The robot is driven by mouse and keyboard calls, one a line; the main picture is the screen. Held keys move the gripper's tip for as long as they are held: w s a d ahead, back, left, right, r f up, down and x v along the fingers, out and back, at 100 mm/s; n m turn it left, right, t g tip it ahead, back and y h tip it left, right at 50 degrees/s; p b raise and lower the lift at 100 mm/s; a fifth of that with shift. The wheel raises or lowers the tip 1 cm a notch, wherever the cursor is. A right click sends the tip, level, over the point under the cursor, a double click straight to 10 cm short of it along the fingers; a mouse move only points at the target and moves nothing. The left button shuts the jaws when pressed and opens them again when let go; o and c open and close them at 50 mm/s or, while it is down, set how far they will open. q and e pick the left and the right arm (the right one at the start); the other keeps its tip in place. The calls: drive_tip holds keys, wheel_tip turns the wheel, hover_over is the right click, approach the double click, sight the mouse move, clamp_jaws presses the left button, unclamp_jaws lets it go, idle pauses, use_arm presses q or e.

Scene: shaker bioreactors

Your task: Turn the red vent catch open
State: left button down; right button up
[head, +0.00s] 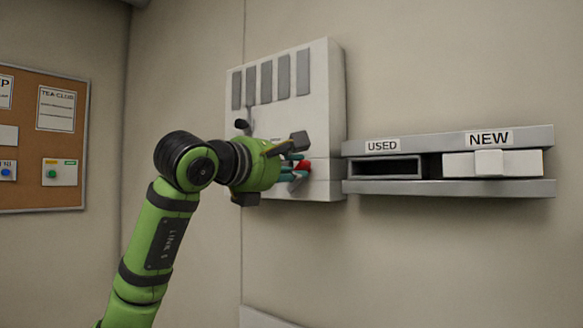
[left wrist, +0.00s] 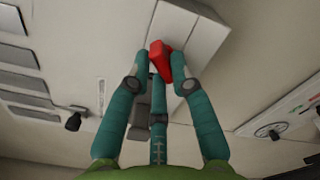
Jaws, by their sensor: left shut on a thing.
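The red vent catch (head: 303,166) sits on the lower front of a white wall-mounted unit (head: 331,110). In the left wrist view the catch (left wrist: 160,60) is between the teal fingertips, its upper end showing beyond them. My left gripper (head: 297,170) is shut on the red catch, with a finger on either side of it; the gripper also shows in the left wrist view (left wrist: 163,75). The fingers hide part of the catch in the head view, so its exact angle is hard to tell. My right gripper is not in view.
A shelf (head: 450,187) labelled USED and NEW projects from the wall right of the unit, with a white block (head: 515,163) under NEW. A black knob (head: 241,124) juts from the unit above my gripper. A corkboard (head: 40,197) hangs far left.

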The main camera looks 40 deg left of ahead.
use_arm(q)
drive_tip(key=n, duration=0.4)
drive_tip(key=shift+n, duration=0.3)
drive_tip(key=shift+a+n, duration=0.1)
drive_tip(key=shift+n, duration=2)
drive_tip(key=c, duration=1.1)
unclamp_jaws()
drive_tip(key=shift+f, duration=0.1)
drive_tip(key=s+d, duration=0.1)
drive_tip(key=s, duration=1.1)
drive_tip(key=shift+d, duration=0.2)
